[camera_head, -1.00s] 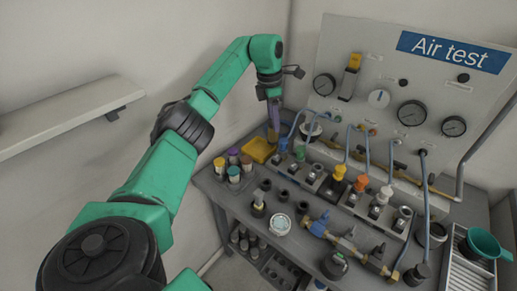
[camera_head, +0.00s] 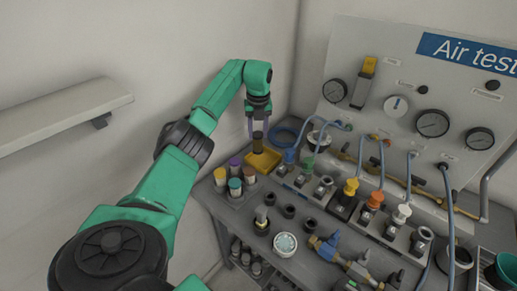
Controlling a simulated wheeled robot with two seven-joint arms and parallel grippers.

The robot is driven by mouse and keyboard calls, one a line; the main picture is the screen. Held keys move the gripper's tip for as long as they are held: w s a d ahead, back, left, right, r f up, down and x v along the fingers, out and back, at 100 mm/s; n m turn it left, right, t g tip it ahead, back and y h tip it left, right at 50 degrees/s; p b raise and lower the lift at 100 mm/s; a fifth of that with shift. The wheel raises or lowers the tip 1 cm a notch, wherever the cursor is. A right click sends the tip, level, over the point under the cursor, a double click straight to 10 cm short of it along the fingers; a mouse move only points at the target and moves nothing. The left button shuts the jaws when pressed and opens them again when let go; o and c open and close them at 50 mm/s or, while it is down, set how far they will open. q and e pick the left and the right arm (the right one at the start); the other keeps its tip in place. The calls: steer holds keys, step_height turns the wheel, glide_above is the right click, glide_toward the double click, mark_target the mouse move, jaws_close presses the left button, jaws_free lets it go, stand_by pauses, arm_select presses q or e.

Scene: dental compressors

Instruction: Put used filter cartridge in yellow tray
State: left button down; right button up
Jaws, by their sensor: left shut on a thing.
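The yellow tray (camera_head: 266,161) lies at the back left of the grey bench, near the wall. My left gripper (camera_head: 258,133) points down above the tray's left side. It is shut on a dark, narrow cartridge (camera_head: 257,142) with a yellowish lower part. The cartridge hangs upright over the tray; I cannot tell whether its lower end touches the tray. My right gripper is not in view.
Several capped cylinders (camera_head: 235,176) stand in a rack just in front of the tray. Valves with hoses (camera_head: 350,190) fill the bench to the right, below the gauge panel (camera_head: 420,80). A wall shelf (camera_head: 60,115) is at left.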

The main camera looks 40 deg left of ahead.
mark_target(258, 146)
arm_select(q)
step_height(258, 146, down, 6)
steer(key=shift+d+f+p, duration=0.1)
steer(key=shift+p, duration=0.3)
steer(key=shift+f, duration=0.5)
steer(key=shift+c, duration=2)
jaws_free()
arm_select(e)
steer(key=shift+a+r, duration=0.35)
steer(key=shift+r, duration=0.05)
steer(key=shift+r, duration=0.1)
arm_select(q)
steer(key=shift+r, duration=0.35)
steer(key=r, duration=0.4)
steer(key=r+b, duration=0.1)
steer(key=r, duration=0.2)
steer(key=s+d+r, duration=0.1)
steer(key=r, duration=0.3)
steer(key=shift+r, duration=0.3)
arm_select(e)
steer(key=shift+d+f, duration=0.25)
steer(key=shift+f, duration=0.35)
arm_select(q)
steer(key=shift+f, duration=0.1)
